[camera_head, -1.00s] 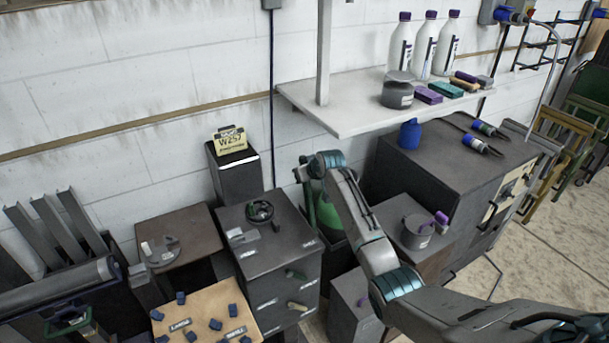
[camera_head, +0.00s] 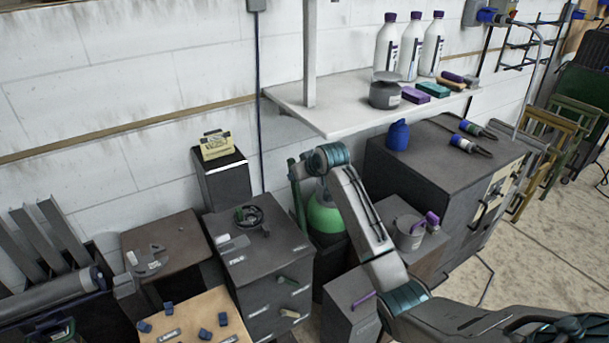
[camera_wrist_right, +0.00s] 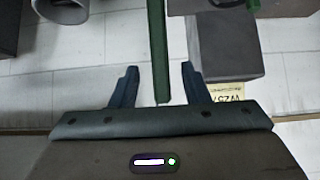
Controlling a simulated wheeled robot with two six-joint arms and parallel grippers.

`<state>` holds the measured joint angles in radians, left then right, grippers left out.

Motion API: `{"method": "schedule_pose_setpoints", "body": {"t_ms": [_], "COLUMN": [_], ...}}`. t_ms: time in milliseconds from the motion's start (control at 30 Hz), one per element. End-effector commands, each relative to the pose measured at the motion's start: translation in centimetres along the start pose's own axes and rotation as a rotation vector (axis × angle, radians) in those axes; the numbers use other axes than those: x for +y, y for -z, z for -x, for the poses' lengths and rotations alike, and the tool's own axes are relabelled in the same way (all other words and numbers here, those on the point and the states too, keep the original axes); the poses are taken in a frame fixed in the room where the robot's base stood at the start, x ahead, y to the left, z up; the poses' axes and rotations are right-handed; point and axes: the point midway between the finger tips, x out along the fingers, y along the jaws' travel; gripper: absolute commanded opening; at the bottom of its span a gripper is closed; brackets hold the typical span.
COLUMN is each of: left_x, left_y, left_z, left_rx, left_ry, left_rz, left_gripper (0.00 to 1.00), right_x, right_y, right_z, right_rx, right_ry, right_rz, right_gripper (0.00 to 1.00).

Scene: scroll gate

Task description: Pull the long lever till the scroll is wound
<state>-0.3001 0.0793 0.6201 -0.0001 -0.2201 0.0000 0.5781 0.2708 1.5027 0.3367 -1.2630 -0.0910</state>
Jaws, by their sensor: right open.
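A long, thin green bar (camera_head: 298,205), which looks like the lever, stands upright beside a green cylinder behind the drawer cabinet. In the right wrist view the green bar (camera_wrist_right: 157,45) runs down from the top edge, and its end shows between my right gripper's fingers. My right gripper (camera_wrist_right: 158,70) is open, with a finger on each side of the bar and a gap to both. I cannot tell how deep the bar sits between them. In the head view my right wrist covers the space beside the bar's top. My left gripper is out of view. I cannot make out a scroll.
A dark drawer cabinet (camera_head: 258,250) with a small handwheel (camera_head: 250,216) stands left of the bar. A post with a yellow W257 sign (camera_head: 215,145) is behind it. A wall shelf (camera_head: 335,115) with bottles overhangs to the right. Open floor (camera_head: 540,240) lies at the right.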

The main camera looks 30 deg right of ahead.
Motion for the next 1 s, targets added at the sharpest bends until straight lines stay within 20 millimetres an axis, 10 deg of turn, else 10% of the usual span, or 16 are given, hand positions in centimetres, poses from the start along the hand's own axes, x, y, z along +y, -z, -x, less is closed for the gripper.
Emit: {"method": "schedule_pose_setpoints", "body": {"t_ms": [833, 1000], "left_x": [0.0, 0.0], "left_y": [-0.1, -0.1], "left_z": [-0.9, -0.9], "left_rx": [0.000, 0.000], "left_ry": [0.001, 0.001], "left_rz": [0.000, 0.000], "left_gripper": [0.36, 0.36], "right_x": [-0.1, -1.3], "right_y": [-0.2, -4.3], "right_z": [3.0, 2.7], "right_rx": [-0.003, -0.043], "right_ry": [0.000, -0.003], "right_rz": [0.001, 0.014], "right_gripper": [0.42, 0.42]}}
